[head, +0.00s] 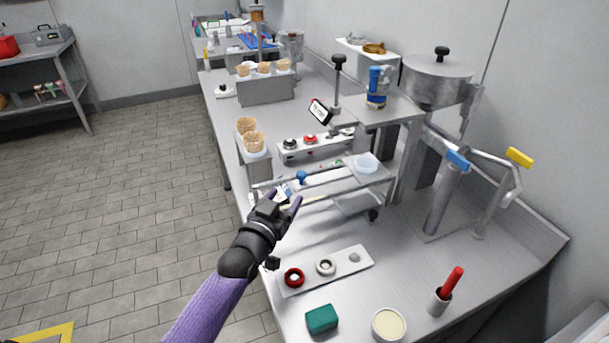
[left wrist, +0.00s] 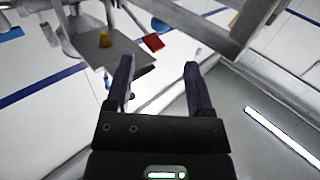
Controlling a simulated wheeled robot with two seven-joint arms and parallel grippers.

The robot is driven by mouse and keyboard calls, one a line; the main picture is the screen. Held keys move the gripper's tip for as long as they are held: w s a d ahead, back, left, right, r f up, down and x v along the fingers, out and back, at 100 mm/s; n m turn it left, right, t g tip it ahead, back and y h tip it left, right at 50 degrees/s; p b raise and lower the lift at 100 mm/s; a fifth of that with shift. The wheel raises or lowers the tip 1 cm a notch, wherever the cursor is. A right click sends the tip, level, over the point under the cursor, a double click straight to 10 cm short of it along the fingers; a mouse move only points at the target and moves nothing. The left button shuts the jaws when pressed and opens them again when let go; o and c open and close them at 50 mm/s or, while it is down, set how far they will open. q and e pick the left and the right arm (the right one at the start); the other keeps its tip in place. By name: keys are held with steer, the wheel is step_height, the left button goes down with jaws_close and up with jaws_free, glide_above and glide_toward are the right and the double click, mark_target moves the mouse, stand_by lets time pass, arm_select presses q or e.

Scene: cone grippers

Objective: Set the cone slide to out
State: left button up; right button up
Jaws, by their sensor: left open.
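A metal slide-like frame (head: 328,180) with rails stands on the counter under the raised shelf. A blue knob (head: 301,177) sits at its left part, and a pale bowl (head: 367,163) rests at its right. I take this frame for the cone slide, but cannot tell its setting. My left gripper (head: 285,198) is open and empty, just in front of the frame's left end. In the left wrist view its two dark purple fingers (left wrist: 158,64) are apart with nothing between them. My right gripper is not in view.
A control plate (head: 325,269) with a red ring knob lies nearer on the counter. A green block (head: 321,319), a cream-filled tub (head: 389,325) and a red-handled tool (head: 452,283) stand at the front. Wafer cones (head: 250,135) stand at the counter's left edge.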

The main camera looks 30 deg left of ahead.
mark_target(299, 177)
arm_select(q)
steer(key=w+b, duration=0.1)
steer(key=w, duration=0.1)
steer(key=w+b, duration=0.1)
steer(key=w, duration=0.4)
steer(key=shift+a+f+b, duration=0.2)
steer(key=shift+f+b, duration=0.05)
steer(key=shift+b, duration=0.15)
steer(key=shift+w+r, duration=0.15)
steer(key=shift+w, duration=0.1)
jaws_close()
stand_by(0.6)
